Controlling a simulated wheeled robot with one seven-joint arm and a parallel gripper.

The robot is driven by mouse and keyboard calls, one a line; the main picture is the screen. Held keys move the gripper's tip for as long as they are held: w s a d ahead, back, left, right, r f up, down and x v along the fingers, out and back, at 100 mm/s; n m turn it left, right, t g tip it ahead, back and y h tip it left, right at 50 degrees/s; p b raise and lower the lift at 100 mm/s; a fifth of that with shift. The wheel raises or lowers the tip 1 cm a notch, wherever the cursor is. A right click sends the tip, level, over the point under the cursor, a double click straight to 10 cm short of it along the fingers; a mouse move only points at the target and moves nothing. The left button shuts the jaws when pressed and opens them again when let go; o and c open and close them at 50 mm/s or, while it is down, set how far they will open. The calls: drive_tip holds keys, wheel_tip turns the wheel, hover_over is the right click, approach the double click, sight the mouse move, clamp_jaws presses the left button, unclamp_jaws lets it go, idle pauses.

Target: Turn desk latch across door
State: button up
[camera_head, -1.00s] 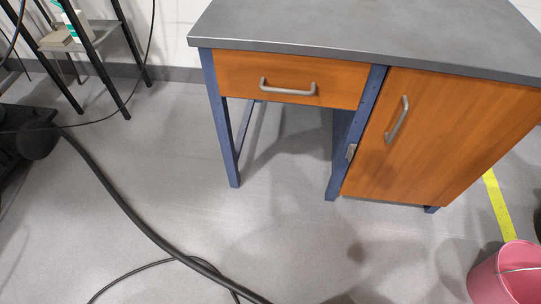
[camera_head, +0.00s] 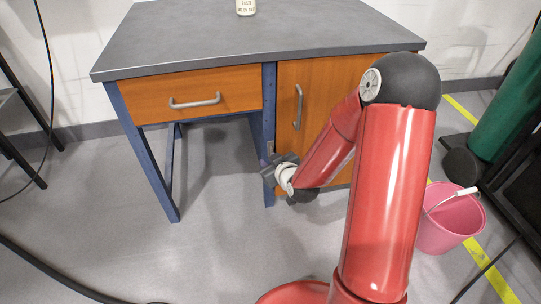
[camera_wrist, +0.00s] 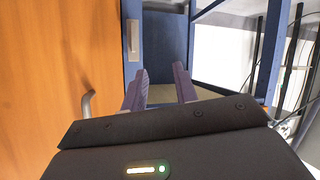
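The desk latch (camera_wrist: 132,37) is a small pale metal plate on the blue post beside the door. In the wrist view it lies lengthwise along the post, not over the door. In the head view a small grey part of it (camera_head: 270,147) shows just above my gripper. The orange door (camera_head: 310,85) looks closed and has a grey bar handle (camera_head: 298,106). My gripper (camera_head: 268,168) is at the post, low by the door's left edge. In the wrist view my gripper (camera_wrist: 160,86) is open, with nothing between its fingers. Contact with the latch cannot be told.
The desk has a grey top (camera_head: 200,40) with a bottle (camera_head: 246,7) on it and a drawer (camera_head: 190,98) at left. Open leg space lies under the drawer. A pink bucket (camera_head: 450,225) stands at right, near a green cylinder (camera_head: 510,110). Floor before the desk is clear.

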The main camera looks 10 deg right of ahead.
sight(271, 151)
wheel_tip(271, 151, down, 6)
drive_tip(key=d+m+t+h+b, duration=0.1)
drive_tip(key=d+m+t+h, duration=0.2)
drive_tip(key=m+t, duration=0.2)
drive_tip(key=w, duration=0.7)
drive_tip(key=shift+w+a, duration=0.2)
drive_tip(key=shift+w, duration=0.05)
clamp_jaws()
